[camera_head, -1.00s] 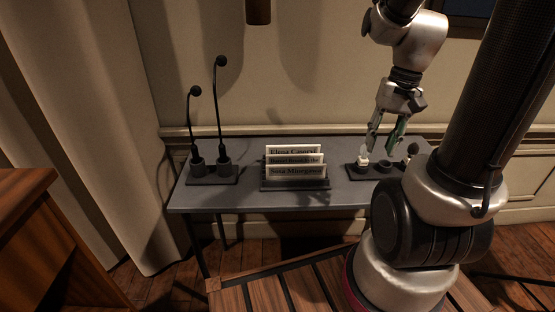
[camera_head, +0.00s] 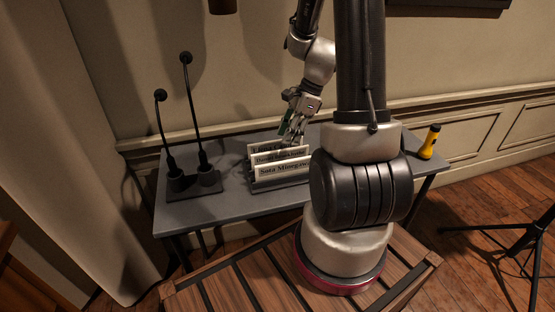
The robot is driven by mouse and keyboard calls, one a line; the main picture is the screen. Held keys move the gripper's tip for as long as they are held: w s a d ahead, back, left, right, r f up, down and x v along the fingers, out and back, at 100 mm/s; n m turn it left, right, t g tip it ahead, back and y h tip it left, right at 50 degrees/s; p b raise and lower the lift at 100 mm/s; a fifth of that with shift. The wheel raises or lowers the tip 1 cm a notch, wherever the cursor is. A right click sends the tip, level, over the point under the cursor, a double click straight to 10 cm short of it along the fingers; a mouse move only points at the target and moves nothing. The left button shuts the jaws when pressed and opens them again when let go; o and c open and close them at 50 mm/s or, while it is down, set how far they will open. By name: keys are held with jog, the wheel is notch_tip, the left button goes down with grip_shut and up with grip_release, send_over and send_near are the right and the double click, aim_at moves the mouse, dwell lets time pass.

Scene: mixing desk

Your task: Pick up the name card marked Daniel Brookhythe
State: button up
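Three white name cards stand one behind another in a dark holder (camera_head: 281,184) on the grey desk. The middle card, Daniel Brookhythe (camera_head: 278,157), shows only a narrow strip of its face with small lettering. The front card (camera_head: 282,171) reads something like Sara Minogowe and covers its lower part. The back card (camera_head: 262,149) starts with Elena, and its right side is partly hidden by my gripper. My gripper (camera_head: 290,134) points down over the back right of the cards, fingers apart with a green pad showing. I see nothing between the fingers; whether they touch a card cannot be told.
Two gooseneck microphones stand in a dark base (camera_head: 194,184) at the desk's left. A yellow and black torch (camera_head: 429,143) stands at the right end. My arm hides the desk's middle right. Bare desk (camera_head: 225,208) lies in front of the microphones. A black tripod stand (camera_head: 527,238) is at far right.

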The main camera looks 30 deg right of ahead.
aim_at(281, 151)
jog(key=x, duration=0.7)
jog(key=shift+w, duration=0.15)
grip_shut()
